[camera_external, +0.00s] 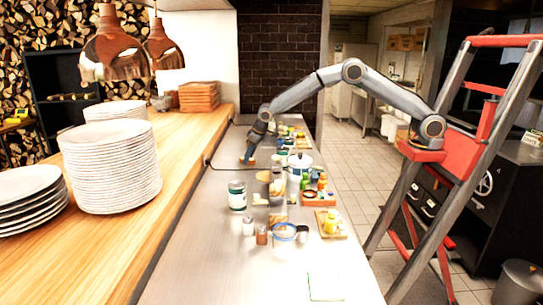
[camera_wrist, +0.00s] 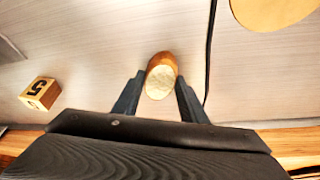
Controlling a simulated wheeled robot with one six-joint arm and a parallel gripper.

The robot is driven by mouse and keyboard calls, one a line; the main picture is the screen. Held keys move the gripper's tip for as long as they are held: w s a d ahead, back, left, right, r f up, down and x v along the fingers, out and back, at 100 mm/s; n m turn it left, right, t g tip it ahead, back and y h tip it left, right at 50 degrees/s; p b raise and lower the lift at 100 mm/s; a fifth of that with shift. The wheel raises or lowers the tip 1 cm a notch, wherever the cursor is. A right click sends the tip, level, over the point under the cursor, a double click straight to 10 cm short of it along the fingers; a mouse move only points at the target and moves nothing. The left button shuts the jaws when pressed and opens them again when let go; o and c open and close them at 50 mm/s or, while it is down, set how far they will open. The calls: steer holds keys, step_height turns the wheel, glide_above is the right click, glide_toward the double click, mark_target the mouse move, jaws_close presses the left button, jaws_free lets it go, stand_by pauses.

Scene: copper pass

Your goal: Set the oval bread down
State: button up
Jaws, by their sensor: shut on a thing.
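The oval bread (camera_wrist: 161,76) is a brown-crusted piece with a pale face, held between the two dark fingers of my gripper (camera_wrist: 157,95) in the wrist view. In the external view my gripper (camera_external: 248,160) is low over the far left part of the steel counter (camera_external: 205,235), close to the wooden ledge. The bread is a tiny orange-brown spot there. I cannot tell whether the bread touches the counter surface.
A wooden block marked 5 (camera_wrist: 40,93) lies left of the bread, and a round tan board (camera_wrist: 272,8) is at upper right. A black cable (camera_wrist: 210,50) runs just right of my gripper. Jars, a white pot (camera_external: 300,161) and small trays crowd the counter's middle. Plate stacks (camera_external: 112,170) stand on the ledge.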

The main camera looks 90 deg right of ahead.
steer(key=shift+f, duration=0.15)
steer(key=o, duration=1)
steer(key=shift+r, duration=0.45)
steer(key=b+v, duration=0.3)
steer(key=v, duration=0.8)
steer(key=shift+s+a+r+b, duration=0.1)
steer(key=shift+s+r+b, duration=0.05)
steer(key=shift+r+b, duration=0.15)
